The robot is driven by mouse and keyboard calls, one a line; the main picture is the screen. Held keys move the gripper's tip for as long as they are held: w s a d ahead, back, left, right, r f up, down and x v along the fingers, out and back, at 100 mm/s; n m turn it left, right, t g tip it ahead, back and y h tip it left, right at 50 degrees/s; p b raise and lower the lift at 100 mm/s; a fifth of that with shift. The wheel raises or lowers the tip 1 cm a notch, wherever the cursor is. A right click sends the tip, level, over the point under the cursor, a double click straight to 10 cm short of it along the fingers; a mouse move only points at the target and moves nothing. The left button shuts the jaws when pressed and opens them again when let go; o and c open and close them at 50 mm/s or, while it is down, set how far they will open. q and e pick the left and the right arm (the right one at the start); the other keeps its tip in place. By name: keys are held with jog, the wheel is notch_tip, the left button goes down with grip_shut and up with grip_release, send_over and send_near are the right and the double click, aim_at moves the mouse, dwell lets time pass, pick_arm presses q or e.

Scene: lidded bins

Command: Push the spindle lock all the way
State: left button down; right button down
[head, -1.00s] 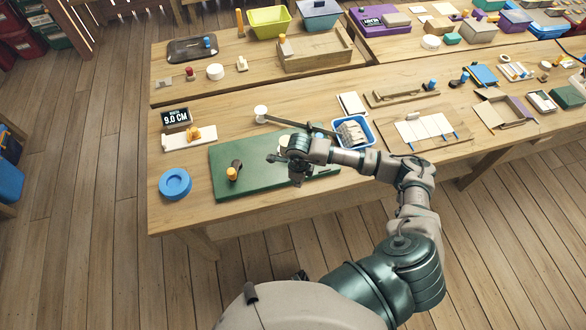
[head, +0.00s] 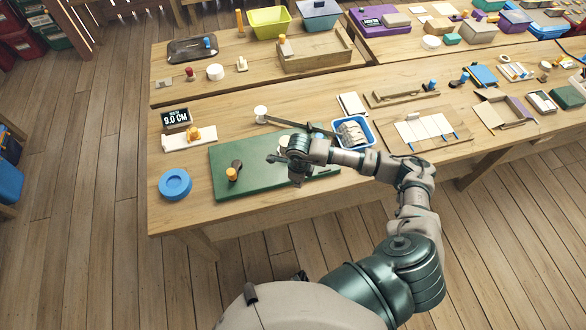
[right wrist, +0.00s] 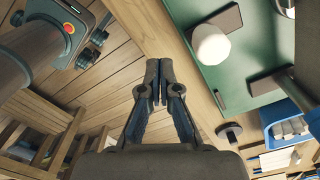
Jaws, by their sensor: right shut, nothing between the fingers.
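A green board (head: 265,178) lies on the front table. An orange knob (head: 232,174) with a dark piece beside it stands at its left end. In the right wrist view a white rounded knob (right wrist: 211,45) stands by a dark plate on the green board (right wrist: 252,48), and a dark bar (right wrist: 270,82) lies farther right. I cannot tell which part is the spindle lock. My right gripper (head: 291,168) is over the board's middle-right and hides part of it. In the right wrist view its fingers (right wrist: 158,72) are shut and empty, left of the board. My left gripper is not in view.
A blue ring (head: 174,184) lies left of the board. A display reading 9.0 CM (head: 176,117) stands behind it. A blue bin (head: 370,143) and a long dark bar (head: 298,125) are close behind my right wrist.

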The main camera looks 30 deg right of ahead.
jog(key=shift+w, duration=0.15)
jog(key=shift+w+d+b, duration=0.15)
jog(key=shift+w+b, duration=0.25)
jog(key=shift+w, duration=0.2)
jog(key=shift+w+d+b, duration=0.25)
jog(key=shift+w+b, duration=0.25)
jog(key=shift+w, duration=0.45)
jog(key=shift+w+d+b, duration=0.2)
jog(key=shift+w+b, duration=0.3)
jog(key=shift+w, duration=0.4)
jog(key=shift+s, duration=0.1)
jog(key=shift+s+a+r+p, duration=0.1)
jog(key=shift+s+a+p, duration=0.1)
jog(key=shift+s+p, duration=0.35)
notch_tip(320, 180, up, 7)
jog(key=p, duration=0.4)
jog(key=shift+s, duration=0.15)
jog(key=shift+a, duration=0.1)
